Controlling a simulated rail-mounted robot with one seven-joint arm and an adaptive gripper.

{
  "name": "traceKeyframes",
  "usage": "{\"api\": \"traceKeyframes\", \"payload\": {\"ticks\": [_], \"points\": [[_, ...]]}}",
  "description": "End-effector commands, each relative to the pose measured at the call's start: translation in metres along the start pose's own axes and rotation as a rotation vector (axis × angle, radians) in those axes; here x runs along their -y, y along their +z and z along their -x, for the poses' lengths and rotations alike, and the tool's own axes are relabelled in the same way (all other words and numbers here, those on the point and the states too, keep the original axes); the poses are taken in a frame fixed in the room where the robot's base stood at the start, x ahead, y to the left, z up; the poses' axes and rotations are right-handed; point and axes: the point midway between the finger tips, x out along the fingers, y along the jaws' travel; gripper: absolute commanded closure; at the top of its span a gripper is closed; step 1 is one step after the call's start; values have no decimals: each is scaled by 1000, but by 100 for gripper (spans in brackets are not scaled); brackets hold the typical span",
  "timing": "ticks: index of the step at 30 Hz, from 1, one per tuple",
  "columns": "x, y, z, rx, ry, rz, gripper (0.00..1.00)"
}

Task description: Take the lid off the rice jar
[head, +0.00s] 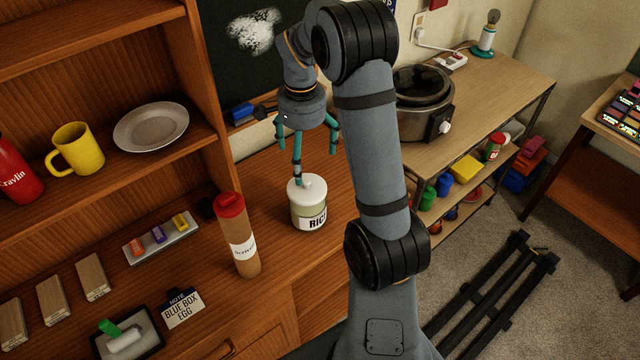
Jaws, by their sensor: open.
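The rice jar (307,213) stands upright on the wooden counter near the middle of the head view, its label reading "RIC" in part. Its white lid (306,187) sits on top, with a small knob in the centre. My gripper (314,168) points down above the jar with its fingers spread and nothing between them. One teal finger comes down close to the knob; I cannot tell whether it touches. The other finger hangs to the right and higher in the picture.
A tall brown container with a red cap (238,236) stands just left of the jar. A slow cooker (424,105) is on the side table at right. Shelves with a yellow mug (77,148) and a plate (151,126) rise at left. Bare counter lies behind the jar.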

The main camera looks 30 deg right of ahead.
Motion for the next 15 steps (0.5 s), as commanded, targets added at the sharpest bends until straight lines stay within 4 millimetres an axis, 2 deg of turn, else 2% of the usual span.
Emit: {"api": "traceKeyframes", "payload": {"ticks": [6, 15], "points": [[-2, 1, -32, 3, 5, 0, 0], [-7, -2, -59, 6, 7, 1, 0]]}}
